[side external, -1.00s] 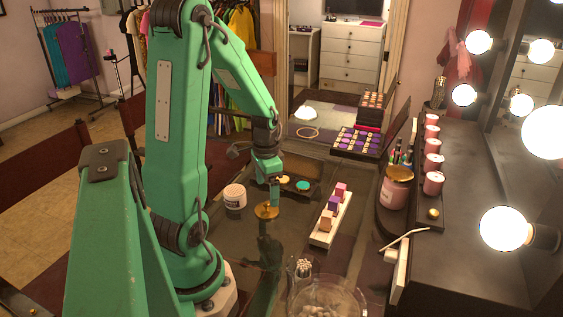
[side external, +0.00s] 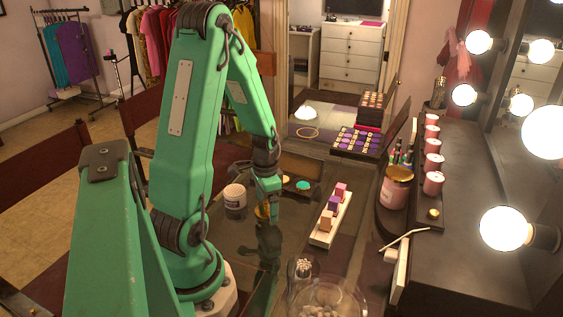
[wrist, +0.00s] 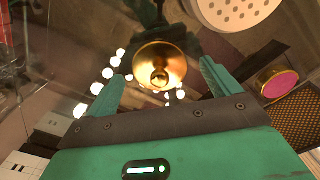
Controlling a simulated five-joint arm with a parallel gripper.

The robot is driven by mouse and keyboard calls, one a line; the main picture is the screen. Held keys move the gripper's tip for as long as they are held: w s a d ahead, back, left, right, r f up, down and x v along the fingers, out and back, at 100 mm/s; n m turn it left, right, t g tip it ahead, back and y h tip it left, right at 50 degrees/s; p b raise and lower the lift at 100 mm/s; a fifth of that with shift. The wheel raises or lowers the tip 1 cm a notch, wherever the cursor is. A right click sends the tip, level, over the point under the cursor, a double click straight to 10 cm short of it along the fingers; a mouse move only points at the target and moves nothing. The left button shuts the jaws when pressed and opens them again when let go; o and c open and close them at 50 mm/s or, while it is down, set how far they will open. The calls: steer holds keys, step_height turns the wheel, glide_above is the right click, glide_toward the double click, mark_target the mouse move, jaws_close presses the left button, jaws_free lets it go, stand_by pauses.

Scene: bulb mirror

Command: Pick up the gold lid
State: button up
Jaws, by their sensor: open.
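The gold lid (side external: 261,212) is on the dark glass tabletop, partly hidden behind my gripper in the side view. In the wrist view the gold lid (wrist: 159,60) is a round, shiny disc with a small knob in its middle. My gripper (side external: 269,216) is low over the table right at the lid. In the wrist view my gripper (wrist: 162,80) has its two green fingers spread, one on each side of the lid, with nothing held. I cannot tell whether a finger touches it.
A white jar (side external: 235,197) stands just left of the lid. A white tray (side external: 321,235) with small blocks is to the right. A glass bowl (side external: 328,300) and a glass holder (side external: 303,268) are nearer the camera.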

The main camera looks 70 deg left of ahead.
steer(key=shift+f, duration=0.3)
steer(key=shift+c, duration=0.2)
steer(key=c, duration=1)
